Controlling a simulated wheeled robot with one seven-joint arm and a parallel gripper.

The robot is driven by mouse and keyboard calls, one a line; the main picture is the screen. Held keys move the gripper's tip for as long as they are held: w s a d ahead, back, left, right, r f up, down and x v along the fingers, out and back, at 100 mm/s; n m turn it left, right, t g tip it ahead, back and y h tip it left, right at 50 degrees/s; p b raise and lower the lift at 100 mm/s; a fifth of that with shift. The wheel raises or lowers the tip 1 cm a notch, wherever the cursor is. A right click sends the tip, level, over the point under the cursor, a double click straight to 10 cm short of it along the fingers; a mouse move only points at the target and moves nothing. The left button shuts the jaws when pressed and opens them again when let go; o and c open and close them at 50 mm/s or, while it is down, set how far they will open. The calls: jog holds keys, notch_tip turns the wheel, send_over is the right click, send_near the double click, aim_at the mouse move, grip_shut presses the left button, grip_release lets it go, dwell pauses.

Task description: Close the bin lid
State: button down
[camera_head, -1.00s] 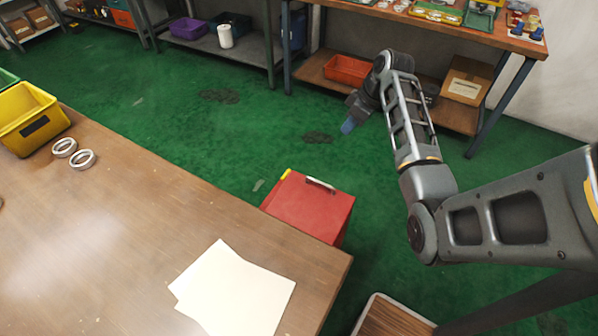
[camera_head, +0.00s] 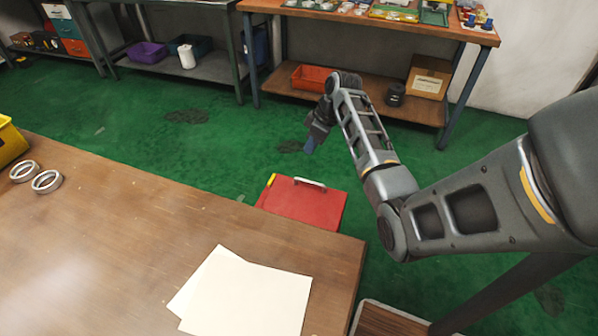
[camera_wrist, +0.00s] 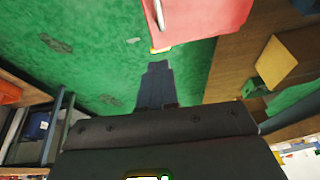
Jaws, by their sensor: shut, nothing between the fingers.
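The red bin (camera_head: 304,203) stands on the green floor beyond the table's far edge. Its flat red lid lies level over the top and looks down, with a pale handle (camera_head: 310,183) along its far edge and a yellow mark at the far left corner. The table hides the bin's lower part. My gripper (camera_head: 309,146) hangs beyond the bin, above the floor, apart from it, and is shut and empty. In the wrist view my gripper (camera_wrist: 156,70) points toward the red bin (camera_wrist: 205,18) at the top, with floor between them.
A wooden table (camera_head: 110,220) with white sheets (camera_head: 250,298) and two bearing rings (camera_head: 47,181) fills the near left. A workbench (camera_head: 370,18) with an orange tray (camera_head: 311,78) and a cardboard box (camera_head: 429,77) stands behind. Green floor is open around my gripper.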

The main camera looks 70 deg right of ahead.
send_over(298, 183)
jog(key=s, duration=0.1)
jog(key=f, duration=0.9)
jog(key=shift+s+a+b, duration=0.15)
jog(key=shift+s+b, duration=0.05)
jog(key=shift+b, duration=0.15)
jog(key=shift+x, duration=0.8)
jog(key=shift+s+a, duration=0.1)
jog(key=f+b, duration=0.1)
jog(key=d+f+y+b, duration=0.1)
jog(key=f+b, duration=0.1)
jog(key=f+y+b, duration=0.1)
jog(key=shift+d+f+b, duration=0.15)
jog(key=shift+d+b, duration=0.15)
jog(key=shift+d, duration=0.05)
jog(key=shift+a, duration=0.1)
